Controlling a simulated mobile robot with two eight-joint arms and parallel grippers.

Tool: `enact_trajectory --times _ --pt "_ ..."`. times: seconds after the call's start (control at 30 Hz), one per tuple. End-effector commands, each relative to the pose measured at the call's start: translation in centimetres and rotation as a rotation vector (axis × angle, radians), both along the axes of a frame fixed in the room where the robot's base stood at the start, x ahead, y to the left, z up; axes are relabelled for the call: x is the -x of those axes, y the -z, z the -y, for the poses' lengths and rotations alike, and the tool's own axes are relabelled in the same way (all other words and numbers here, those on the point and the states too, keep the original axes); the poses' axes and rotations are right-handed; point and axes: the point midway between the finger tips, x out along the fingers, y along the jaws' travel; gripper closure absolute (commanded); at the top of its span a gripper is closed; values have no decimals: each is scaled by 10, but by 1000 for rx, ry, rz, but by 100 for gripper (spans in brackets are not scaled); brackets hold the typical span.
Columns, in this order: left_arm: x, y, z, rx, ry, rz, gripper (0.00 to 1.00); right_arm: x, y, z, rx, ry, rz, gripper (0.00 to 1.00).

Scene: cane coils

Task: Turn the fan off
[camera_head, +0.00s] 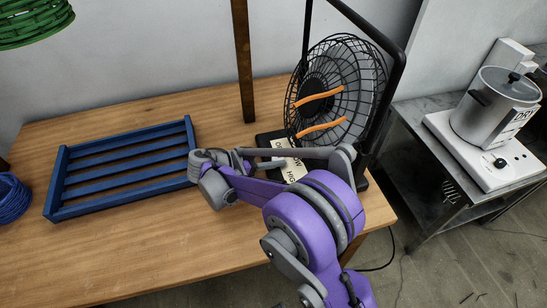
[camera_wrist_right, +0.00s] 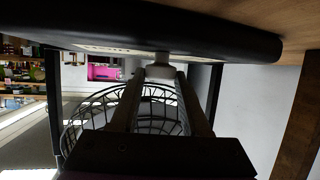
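The fan (camera_head: 335,90) is a black wire cage with orange strips on its front, standing upright at the table's right end. Its black base (camera_head: 262,141) carries a label with LOW and HIGH, partly covered by my arm. My right gripper (camera_head: 258,161) is low at the front of the base, beside a pale knob (camera_head: 272,164). In the right wrist view the base (camera_wrist_right: 245,44) hangs across the top and the pale knob (camera_wrist_right: 162,58) is at my fingertips (camera_wrist_right: 162,74). The fingers stand apart; whether they press on the knob is unclear. My left gripper is out of view.
A blue slatted tray (camera_head: 120,143) lies on the wooden table (camera_head: 120,255), with a blue coil (camera_head: 10,197) at left. A wooden post (camera_head: 243,60) stands behind. The table's front is clear.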

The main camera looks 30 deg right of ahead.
Motion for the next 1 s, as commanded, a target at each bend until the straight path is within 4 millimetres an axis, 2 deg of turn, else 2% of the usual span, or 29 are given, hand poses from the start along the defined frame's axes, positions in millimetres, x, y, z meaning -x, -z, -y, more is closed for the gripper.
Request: enact_trajectory --times 0.03,0.2,0.23,1.0 --pt "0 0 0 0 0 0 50 0 0 0 0 0 0 66" --pt "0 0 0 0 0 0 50 0 0 0 0 -1 0 97" --pt "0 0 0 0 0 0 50 0 0 0 0 -1 0 100" --pt "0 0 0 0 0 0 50 1 0 0 0 -28 1 100"
